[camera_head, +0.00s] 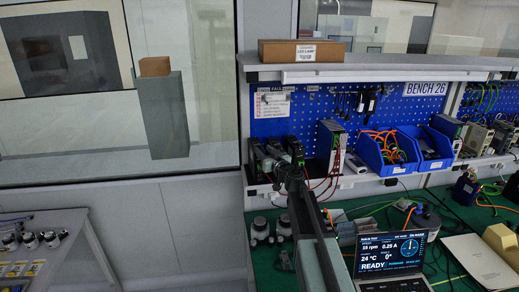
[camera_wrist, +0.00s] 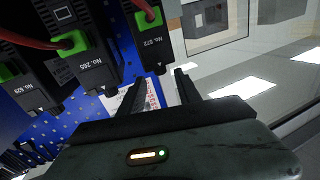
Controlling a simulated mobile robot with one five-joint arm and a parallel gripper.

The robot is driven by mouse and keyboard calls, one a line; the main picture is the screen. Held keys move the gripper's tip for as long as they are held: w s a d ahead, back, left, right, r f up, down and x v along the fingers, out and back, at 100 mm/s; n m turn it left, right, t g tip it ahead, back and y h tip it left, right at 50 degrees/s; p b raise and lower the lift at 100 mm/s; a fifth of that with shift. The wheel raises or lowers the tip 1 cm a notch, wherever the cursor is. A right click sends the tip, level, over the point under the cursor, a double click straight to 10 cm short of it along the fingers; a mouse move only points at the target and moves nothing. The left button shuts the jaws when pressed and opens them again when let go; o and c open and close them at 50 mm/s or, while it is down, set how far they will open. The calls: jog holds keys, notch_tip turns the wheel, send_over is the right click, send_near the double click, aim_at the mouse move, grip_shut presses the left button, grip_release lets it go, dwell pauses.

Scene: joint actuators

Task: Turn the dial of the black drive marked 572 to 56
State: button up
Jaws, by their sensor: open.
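The black drive marked No. 572 (camera_wrist: 152,48) is in the upper middle of the wrist view, with a green connector and red cable. A small white mark is near its lower end; I cannot make out its dial or any number setting. My gripper (camera_wrist: 163,84) is open, its two dark fingers apart just below the drive's lower end. Nothing shows between the fingers, and I cannot tell whether they touch the drive. In the head view, my arm reaches up to the black drives at the shelf's left end and partly hides them.
Black drive No. 265 (camera_wrist: 88,66) stands close beside it, with another black drive (camera_wrist: 28,84) further left. A laptop (camera_head: 391,257) reading READY and 0° is on the green bench. Blue bins (camera_head: 388,158) with cables sit right along the shelf.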

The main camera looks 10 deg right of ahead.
aim_at(259, 147)
jog(key=x, duration=0.2)
jog(key=shift+w+a, duration=0.15)
jog(key=shift+w, duration=0.2)
grip_shut()
jog(key=shift+a, duration=0.25)
jog(key=shift+s+d+h, duration=0.1)
jog(key=shift+d+h, duration=0.1)
jog(key=shift+h, duration=0.1)
jog(key=shift+a+m+t+h, duration=0.2)
jog(key=shift+m+h, duration=0.7)
jog(key=shift+h, duration=0.35)
jog(key=shift+a+m+t+h, duration=0.1)
jog(key=shift+a+m+h, duration=0.1)
jog(key=shift+m+h, duration=0.9)
jog(key=m+h, duration=0.1)
jog(key=h, duration=0.1)
jog(key=m+h, duration=0.1)
jog(key=h, duration=0.2)
jog(key=shift+a+m+g, duration=0.3)
jog(key=shift+a+g, duration=0.1)
jog(key=m+g+h, duration=0.2)
jog(key=h, duration=0.1)
jog(key=m+h, duration=0.2)
jog(key=shift+w+a+g, duration=0.3)
jog(key=shift+w+g, duration=0.1)
jog(key=shift+a+m+g+h, duration=0.1)
jog(key=shift+m+g+h, duration=0.75)
jog(key=shift+h, duration=0.3)
jog(key=shift+g, duration=0.35)
